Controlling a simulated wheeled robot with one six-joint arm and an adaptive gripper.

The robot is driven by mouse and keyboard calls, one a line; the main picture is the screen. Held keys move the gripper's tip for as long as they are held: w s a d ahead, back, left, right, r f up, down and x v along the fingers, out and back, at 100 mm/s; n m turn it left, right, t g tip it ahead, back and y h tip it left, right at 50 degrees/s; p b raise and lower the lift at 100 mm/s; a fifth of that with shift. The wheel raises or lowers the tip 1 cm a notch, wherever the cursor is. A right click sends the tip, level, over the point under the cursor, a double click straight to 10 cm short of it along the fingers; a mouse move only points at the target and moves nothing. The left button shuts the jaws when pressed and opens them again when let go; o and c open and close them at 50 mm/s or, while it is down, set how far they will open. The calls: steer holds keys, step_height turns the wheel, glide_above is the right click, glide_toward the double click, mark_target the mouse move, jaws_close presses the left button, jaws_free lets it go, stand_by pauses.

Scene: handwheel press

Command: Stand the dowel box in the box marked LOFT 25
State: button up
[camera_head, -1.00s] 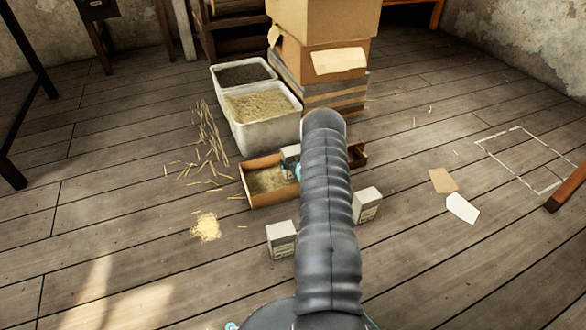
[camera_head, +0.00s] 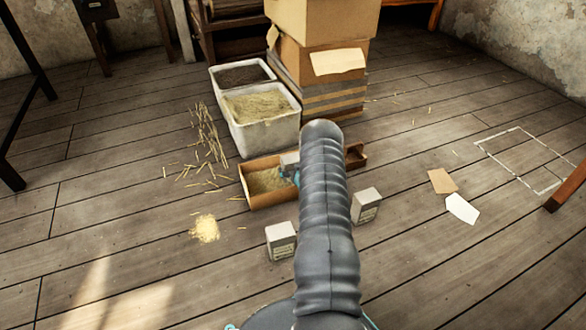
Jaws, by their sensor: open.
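An open shallow cardboard box (camera_head: 262,203) with straw-coloured filling stands on the floor, left of my arm. A small grey-white box (camera_head: 289,159) shows at its right part, partly hidden by my arm. Two more grey-white boxes with printed labels stand upright on the floor, one at the front left (camera_head: 281,240) and one to the right (camera_head: 366,205). I cannot read any of the labels, so I cannot tell which is the dowel box or LOFT 25. My gripper (camera_head: 289,173) shows only as a small teal-and-grey bit over the open box; my arm hides its fingertips.
Two white bins (camera_head: 262,134) and a cardboard stack (camera_head: 322,88) stand behind. Loose sticks (camera_head: 207,135) and a sawdust pile (camera_head: 205,228) lie at the left. Paper sheets (camera_head: 462,209) lie at the right, where the floor is mostly clear.

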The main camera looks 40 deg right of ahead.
steer(key=shift+r, duration=0.1)
steer(key=shift+s+r, duration=0.1)
steer(key=shift+s, duration=0.1)
steer(key=p+v, duration=0.2)
steer(key=v, duration=0.9)
steer(key=w+a+r+n+g, duration=0.1)
steer(key=w+a+r, duration=0.15)
steer(key=r, duration=0.65)
steer(key=w+a+r+g, duration=0.1)
steer(key=w+a+r, duration=0.15)
steer(key=r, duration=0.65)
steer(key=s+a+r+g, duration=0.1)
steer(key=s+a+r, duration=0.2)
steer(key=a+r, duration=0.4)
steer(key=s+a+r+g, duration=0.1)
steer(key=s+a+r, duration=0.1)
steer(key=a+r, duration=0.6)
steer(key=s+a+r+g+y, duration=0.1)
steer(key=s+a+r, duration=0.3)
steer(key=s, duration=0.6)
steer(key=s+a+r+n+g+y, duration=0.1)
steer(key=s+a+r, duration=0.3)
steer(key=s+a, duration=0.4)
steer(key=s+a+r+n+g+y, duration=0.1)
steer(key=s+a+r, duration=0.3)
steer(key=s, duration=0.9)
steer(key=shift+a+r+y, duration=0.3)
steer(key=shift+a+y, duration=0.2)
steer(key=shift+a, duration=0.7)
